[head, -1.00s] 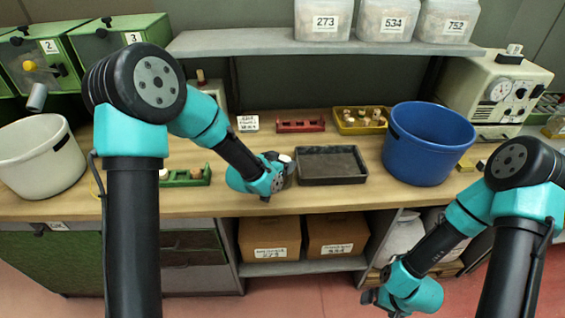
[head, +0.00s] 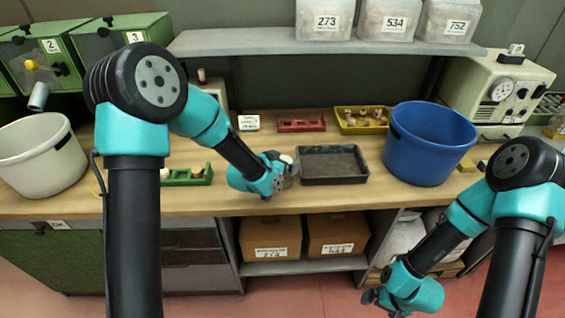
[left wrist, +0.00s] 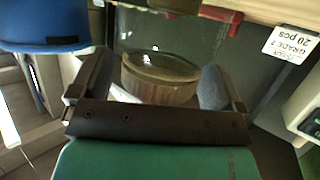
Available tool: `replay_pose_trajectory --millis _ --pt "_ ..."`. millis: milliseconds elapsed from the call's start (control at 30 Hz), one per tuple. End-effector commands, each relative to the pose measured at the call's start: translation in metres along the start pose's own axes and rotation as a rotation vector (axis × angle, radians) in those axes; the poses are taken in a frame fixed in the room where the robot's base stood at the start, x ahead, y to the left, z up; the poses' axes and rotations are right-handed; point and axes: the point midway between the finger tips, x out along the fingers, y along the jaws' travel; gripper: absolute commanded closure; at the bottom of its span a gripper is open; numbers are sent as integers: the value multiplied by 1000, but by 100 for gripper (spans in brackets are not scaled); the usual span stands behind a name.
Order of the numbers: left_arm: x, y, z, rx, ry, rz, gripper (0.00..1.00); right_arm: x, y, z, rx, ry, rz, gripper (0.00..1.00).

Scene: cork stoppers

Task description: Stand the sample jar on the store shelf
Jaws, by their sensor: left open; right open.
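The sample jar (left wrist: 158,78), a squat clear jar with a rounded lid and brownish contents, shows in the left wrist view between the two fingers of my left gripper (left wrist: 158,92). In the head view my left gripper (head: 288,172) is low over the bench beside the dark tray and mostly hides the jar. Its jaws are open, with a finger on each side of the jar; I cannot tell whether they touch it. My right gripper (head: 372,298) is open and empty, low at the front right. A grey shelf (head: 270,42) runs above the bench.
Clear bins (head: 385,22) labelled 273, 534 and 752 stand on the shelf's right part; its left part is bare. A dark tray (head: 333,180), blue bucket (head: 430,150), red rack (head: 301,126), yellow tray (head: 345,128), green rack (head: 190,181) and white bucket (head: 40,160) are on the bench.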

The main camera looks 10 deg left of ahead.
Motion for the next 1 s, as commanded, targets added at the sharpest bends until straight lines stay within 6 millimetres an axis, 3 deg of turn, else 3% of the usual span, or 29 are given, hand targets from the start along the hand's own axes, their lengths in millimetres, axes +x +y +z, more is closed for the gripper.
replay_pose_trajectory --millis 167,700,1000 --pt "-17 0 0 0 0 -1 6 0 0 0 0 0 0 5" --pt "-106 0 0 0 0 -1 6 0 0 0 0 0 0 5" --pt "-120 0 0 0 0 0 6 0 0 0 0 0 0 5"
